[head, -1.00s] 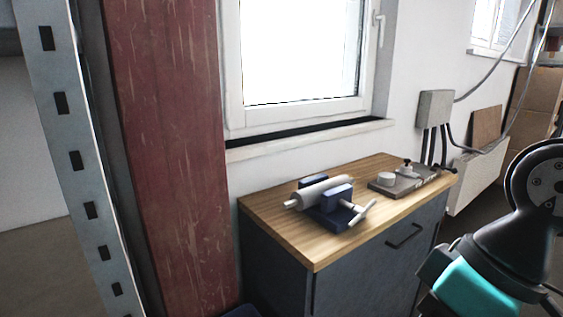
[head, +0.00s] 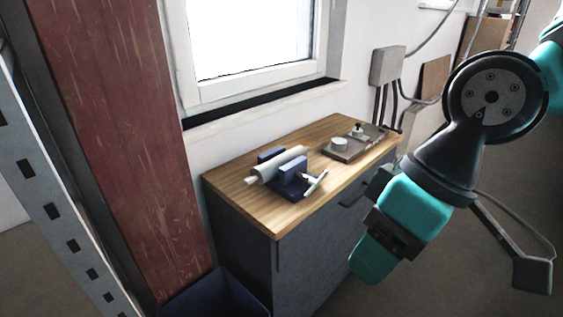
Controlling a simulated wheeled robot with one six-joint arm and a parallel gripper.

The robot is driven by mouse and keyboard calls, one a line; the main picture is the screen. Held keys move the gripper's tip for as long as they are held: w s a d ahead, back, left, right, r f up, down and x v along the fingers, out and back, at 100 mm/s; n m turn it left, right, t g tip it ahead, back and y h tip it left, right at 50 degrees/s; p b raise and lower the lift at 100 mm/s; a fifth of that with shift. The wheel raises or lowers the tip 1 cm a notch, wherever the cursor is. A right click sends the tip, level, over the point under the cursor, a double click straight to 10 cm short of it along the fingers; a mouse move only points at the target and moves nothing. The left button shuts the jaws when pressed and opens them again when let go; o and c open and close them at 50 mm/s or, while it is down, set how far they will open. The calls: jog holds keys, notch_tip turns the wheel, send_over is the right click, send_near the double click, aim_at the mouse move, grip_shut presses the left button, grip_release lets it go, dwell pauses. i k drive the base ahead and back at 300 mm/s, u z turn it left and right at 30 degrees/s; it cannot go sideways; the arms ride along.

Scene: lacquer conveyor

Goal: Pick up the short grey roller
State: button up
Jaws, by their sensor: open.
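A short pale grey roller (head: 278,165) with a thin shaft stub at its left end lies in a blue vise (head: 294,170). It sits between the vise's two blue jaws, which hide part of it. The vise, with a light T-shaped handle (head: 315,184), stands on the wooden top of a grey cabinet (head: 236,197). My dark and teal arm is at the right, in front of the cabinet and apart from the roller. No gripper fingers can be made out.
A dark plate (head: 350,147) with a white round part and a small knob lies behind the vise, to the right. A red column (head: 110,120) and a perforated metal post (head: 60,220) stand at left. A dark blue bin (head: 213,290) is on the floor before the cabinet.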

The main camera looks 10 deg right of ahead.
aim_at(264, 172)
jog(key=u, duration=0.2)
jog(key=i, duration=0.4)
